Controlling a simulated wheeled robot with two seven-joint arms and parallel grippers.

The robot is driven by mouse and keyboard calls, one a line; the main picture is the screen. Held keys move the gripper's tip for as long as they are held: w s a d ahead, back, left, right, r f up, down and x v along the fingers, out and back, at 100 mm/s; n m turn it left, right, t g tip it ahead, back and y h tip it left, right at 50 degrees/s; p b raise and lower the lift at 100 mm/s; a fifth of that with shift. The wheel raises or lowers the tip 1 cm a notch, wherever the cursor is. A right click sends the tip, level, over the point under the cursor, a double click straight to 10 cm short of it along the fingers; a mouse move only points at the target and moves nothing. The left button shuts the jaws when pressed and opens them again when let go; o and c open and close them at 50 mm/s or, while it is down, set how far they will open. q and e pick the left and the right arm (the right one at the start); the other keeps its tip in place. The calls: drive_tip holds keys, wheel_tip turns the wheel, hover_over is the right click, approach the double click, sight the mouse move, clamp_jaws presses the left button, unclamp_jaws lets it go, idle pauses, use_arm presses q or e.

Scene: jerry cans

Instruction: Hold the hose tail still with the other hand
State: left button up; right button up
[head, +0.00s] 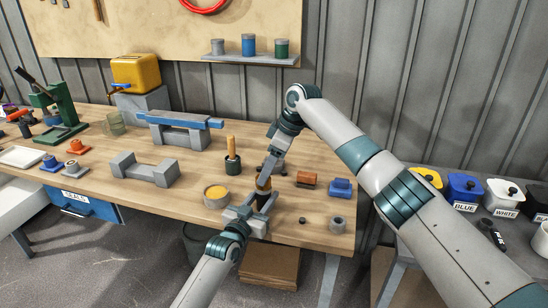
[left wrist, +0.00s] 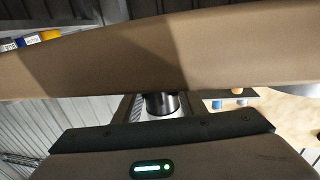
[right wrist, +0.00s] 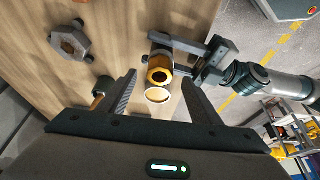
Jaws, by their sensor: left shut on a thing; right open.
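The hose tail, a dark piece with a brass-yellow part (head: 264,184), stands upright near the front of the bench. My left gripper (head: 254,211) is shut on it low down. In the right wrist view, the left gripper (right wrist: 207,60) grips the piece from the right, and its yellow ring (right wrist: 158,75) faces the camera. My right gripper (head: 269,167) comes from above; its two fingers stand open on both sides of the piece, apart from it. In the left wrist view a dark cylinder (left wrist: 160,104) shows between the fingers, its top hidden by a broad tan surface.
A tub of yellow stuff (head: 216,196) stands left of my left gripper. A grey ring (head: 337,224), a blue block (head: 340,188) and a brown block (head: 306,179) lie to the right. A grey cradle (head: 146,170) is farther left. The bench's front edge (head: 300,243) is close.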

drive_tip(key=shift+x, duration=1.25)
drive_tip(key=c, duration=1.1)
drive_tip(key=o, duration=1)
